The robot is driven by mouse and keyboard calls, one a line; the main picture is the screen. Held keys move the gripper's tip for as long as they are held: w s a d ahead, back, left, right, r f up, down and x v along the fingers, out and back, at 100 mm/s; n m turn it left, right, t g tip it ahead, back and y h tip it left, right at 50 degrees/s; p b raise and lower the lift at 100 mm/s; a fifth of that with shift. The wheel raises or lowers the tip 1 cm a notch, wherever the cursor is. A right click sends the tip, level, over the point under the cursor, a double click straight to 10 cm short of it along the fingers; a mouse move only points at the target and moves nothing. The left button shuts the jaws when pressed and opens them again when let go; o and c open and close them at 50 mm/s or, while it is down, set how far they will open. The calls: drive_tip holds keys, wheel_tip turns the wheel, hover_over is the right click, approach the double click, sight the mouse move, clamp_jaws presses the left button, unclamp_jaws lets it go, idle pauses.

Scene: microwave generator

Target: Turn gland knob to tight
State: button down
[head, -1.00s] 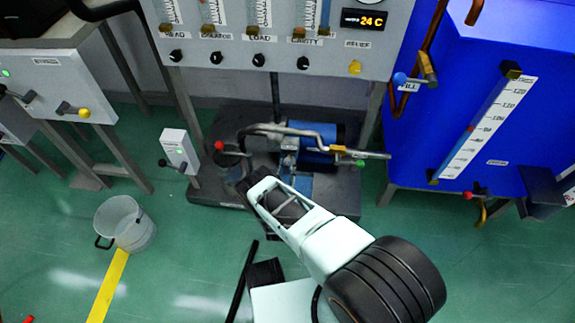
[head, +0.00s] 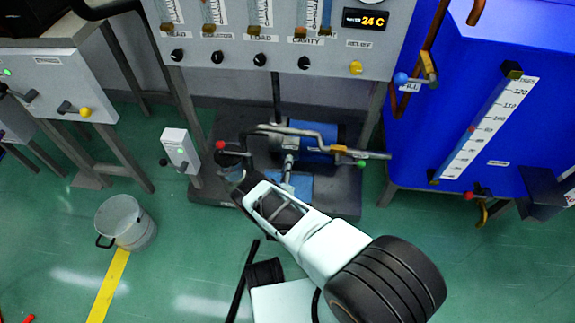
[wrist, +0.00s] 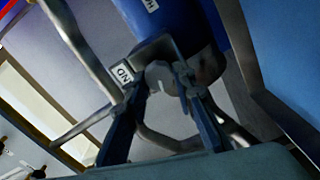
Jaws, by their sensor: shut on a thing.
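The gland knob (wrist: 158,73) is a small grey rounded piece in the middle of the wrist view. It sits by a white label (wrist: 124,73) on which only the end "ND" reads clearly. My gripper (wrist: 161,80) has a dark finger on each side of the knob, shut on it. In the head view my gripper (head: 236,178) reaches down at the left end of the pump on the dark base, and the knob cannot be made out there.
A blue pump body (head: 312,140) with a bent grey pipe (head: 290,130) stands behind my gripper. A red-tipped valve handle (head: 221,145) is close to it. A blue tank (head: 470,100) is at the right. A metal bucket (head: 125,222) stands on open green floor at the left.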

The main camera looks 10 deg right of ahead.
drive_tip(key=shift+w+n, duration=0.1)
drive_tip(key=shift+n, duration=0.5)
drive_tip(key=c, duration=1.6)
unclamp_jaws()
